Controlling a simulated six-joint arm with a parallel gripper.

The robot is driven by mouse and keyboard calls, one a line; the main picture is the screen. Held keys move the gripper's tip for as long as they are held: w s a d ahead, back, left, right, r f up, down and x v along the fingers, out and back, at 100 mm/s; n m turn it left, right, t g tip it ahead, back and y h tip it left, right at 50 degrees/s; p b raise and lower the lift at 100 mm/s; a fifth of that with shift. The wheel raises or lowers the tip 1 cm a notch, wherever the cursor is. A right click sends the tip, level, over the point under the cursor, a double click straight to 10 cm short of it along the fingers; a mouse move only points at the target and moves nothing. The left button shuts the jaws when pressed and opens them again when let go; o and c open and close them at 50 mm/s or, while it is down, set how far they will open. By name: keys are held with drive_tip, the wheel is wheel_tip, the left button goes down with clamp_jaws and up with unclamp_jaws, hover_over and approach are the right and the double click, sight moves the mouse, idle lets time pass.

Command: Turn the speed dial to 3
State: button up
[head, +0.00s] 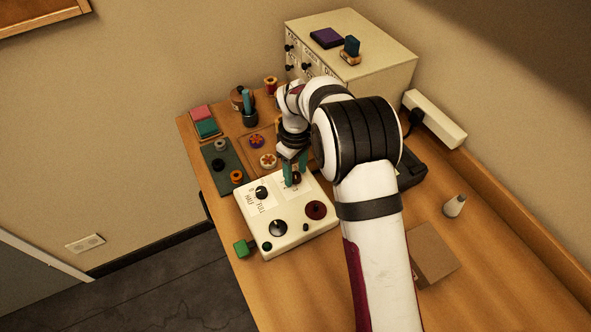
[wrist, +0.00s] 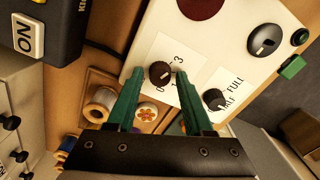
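The cream control box (head: 290,238) lies on the wooden table. Its small dark speed dial (wrist: 160,74) sits on a white card with numbers; a 3 is readable in the wrist view, the others are partly covered. A pale mark shows on the dial's right side, but I cannot tell exactly which number it points to. My gripper (wrist: 159,68) points at the box, its two green fingers on either side of the dial. Narrow gaps seem to separate fingers and dial. In the head view my gripper (head: 294,173) is right at the dial, which the fingers partly hide.
A HALF/FULL knob (wrist: 215,99) sits close beside the dial. The box also bears a large black knob (head: 278,228) and a dark red disc (head: 316,210). A green block (head: 241,248) is at the box's corner. Spools and a drawer cabinet (head: 390,60) stand behind.

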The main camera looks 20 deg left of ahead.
sight(296, 175)
drive_tip(key=shift+o, duration=0.6)
wheel_tip(296, 175, up, 16)
drive_tip(key=shift+f, duration=0.1)
drive_tip(key=s+d+r+m+y, duration=0.1)
drive_tip(key=s+d+r+m, duration=0.2)
drive_tip(key=s+d+m, duration=0.35)
drive_tip(key=s+d+r+m, duration=0.2)
drive_tip(key=s+d+m, duration=0.2)
drive_tip(key=s+d, duration=0.5)
drive_tip(key=s+d+f+m, duration=0.2)
drive_tip(key=s+m, duration=0.2)
drive_tip(key=s, duration=0.2)
drive_tip(key=s+d+f+m, duration=0.3)
drive_tip(key=s+m, duration=0.1)
drive_tip(key=s, duration=0.3)
drive_tip(key=shift+s+d+y, duration=0.15)
drive_tip(key=shift+s+y, duration=0.05)
drive_tip(key=shift+y, duration=0.2)
